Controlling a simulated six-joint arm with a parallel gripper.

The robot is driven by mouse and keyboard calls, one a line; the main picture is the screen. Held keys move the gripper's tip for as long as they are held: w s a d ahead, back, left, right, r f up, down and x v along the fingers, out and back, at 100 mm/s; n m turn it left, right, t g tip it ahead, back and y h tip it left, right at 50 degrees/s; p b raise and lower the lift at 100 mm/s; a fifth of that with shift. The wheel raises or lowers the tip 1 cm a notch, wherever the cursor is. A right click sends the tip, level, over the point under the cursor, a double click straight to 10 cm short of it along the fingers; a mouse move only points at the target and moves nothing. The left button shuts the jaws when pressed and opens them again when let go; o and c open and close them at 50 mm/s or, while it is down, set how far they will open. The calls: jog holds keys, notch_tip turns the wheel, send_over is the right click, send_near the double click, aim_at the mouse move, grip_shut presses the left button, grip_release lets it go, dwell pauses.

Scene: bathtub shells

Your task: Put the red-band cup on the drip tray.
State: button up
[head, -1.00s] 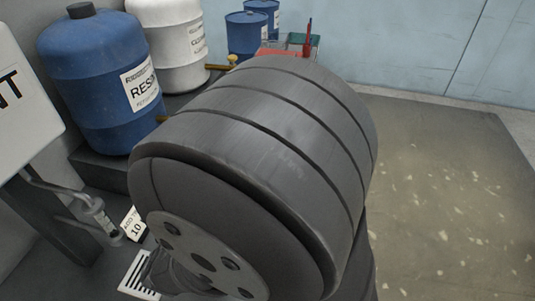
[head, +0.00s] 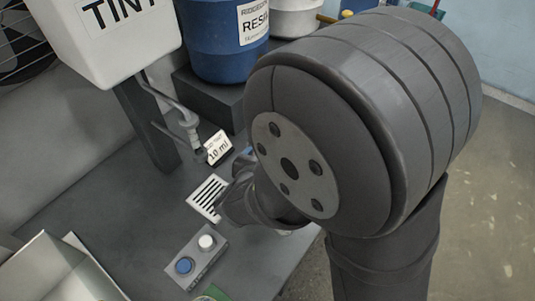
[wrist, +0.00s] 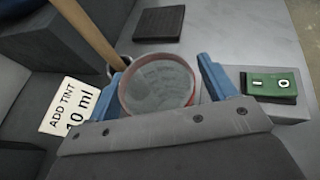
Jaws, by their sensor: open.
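In the wrist view a round cup with a reddish band around its rim (wrist: 157,88) stands on the grey bench, seen from above into its grey inside. My gripper (wrist: 163,74) is open, with one blue finger on each side of the cup. I cannot tell whether either finger touches it. The drip tray (head: 208,196), a white slotted grate, lies bare on the bench in the head view, left of my arm. My arm hides the gripper and the cup in the head view.
A tint tank (head: 105,40) with a spout and a 10 ml card (head: 217,148) stand behind the tray. A button box (head: 195,256) is in front. In the wrist view, a wooden stick (wrist: 90,38), a green switch box (wrist: 270,85) and a dark pad (wrist: 159,24) are near the gripper.

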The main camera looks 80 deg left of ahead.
jog(key=shift+r, duration=0.1)
jog(key=shift+s+d+r, duration=0.15)
jog(key=shift+d+r, duration=0.05)
jog(key=v, duration=1)
jog(key=shift+s+d, duration=0.2)
jog(key=shift+d, duration=0.1)
jog(key=shift+o, duration=0.5)
jog(key=shift+s+d+r, duration=0.15)
jog(key=shift+d+r, duration=0.05)
jog(key=shift+d, duration=0.15)
jog(key=shift+a, duration=0.1)
